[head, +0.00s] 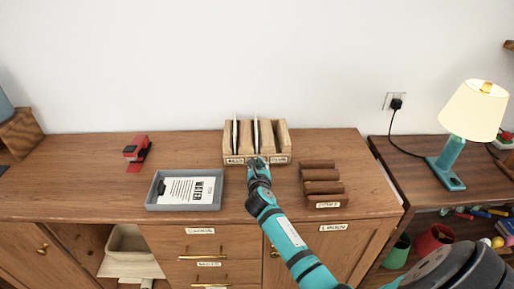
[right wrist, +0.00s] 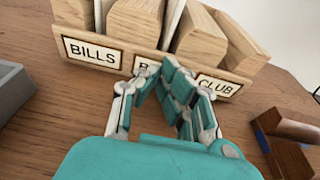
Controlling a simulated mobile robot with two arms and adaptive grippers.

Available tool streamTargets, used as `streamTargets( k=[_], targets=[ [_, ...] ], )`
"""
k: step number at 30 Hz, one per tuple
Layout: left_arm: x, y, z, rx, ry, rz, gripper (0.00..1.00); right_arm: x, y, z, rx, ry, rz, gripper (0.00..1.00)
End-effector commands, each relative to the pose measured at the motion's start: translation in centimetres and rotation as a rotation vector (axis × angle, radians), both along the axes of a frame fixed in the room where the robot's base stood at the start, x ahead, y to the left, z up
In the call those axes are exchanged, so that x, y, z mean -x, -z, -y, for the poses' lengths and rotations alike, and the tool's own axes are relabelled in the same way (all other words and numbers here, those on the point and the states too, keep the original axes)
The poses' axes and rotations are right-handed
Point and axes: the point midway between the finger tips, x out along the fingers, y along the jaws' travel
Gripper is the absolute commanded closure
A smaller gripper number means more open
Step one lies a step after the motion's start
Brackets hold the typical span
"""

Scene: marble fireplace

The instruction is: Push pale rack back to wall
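The pale wooden rack (head: 281,160) stands upright near the back of the desk, with white papers in some slots. Its front labels read "BILLS" and "CLUB" in the right wrist view (right wrist: 148,65), and a middle label is partly covered by my fingers. My right gripper (head: 258,164) is at the middle of the rack's front. In the right wrist view its fingertips (right wrist: 158,68) are together with nothing between them, at or very close to the front face. I cannot tell whether they touch it. The rack's back edge and any gap to the wall are hidden. My left gripper is not in view.
A darker brown rack (head: 319,187) stands to the right, nearer the front edge. A grey tray (head: 152,205) with a "WATER" paper lies front left, and a red stapler (head: 136,150) behind it. A lamp (head: 474,112) stands on the right-hand table.

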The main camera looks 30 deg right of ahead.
Motion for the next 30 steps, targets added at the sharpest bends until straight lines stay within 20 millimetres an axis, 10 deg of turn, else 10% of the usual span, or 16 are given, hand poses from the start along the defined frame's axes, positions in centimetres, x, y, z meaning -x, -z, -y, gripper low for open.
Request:
streamTargets(
  k=[30],
  targets=[
    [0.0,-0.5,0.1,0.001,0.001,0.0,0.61,-1.3,-0.1,0.8,0.001,-0.001,-0.002,1.0]
  ],
)
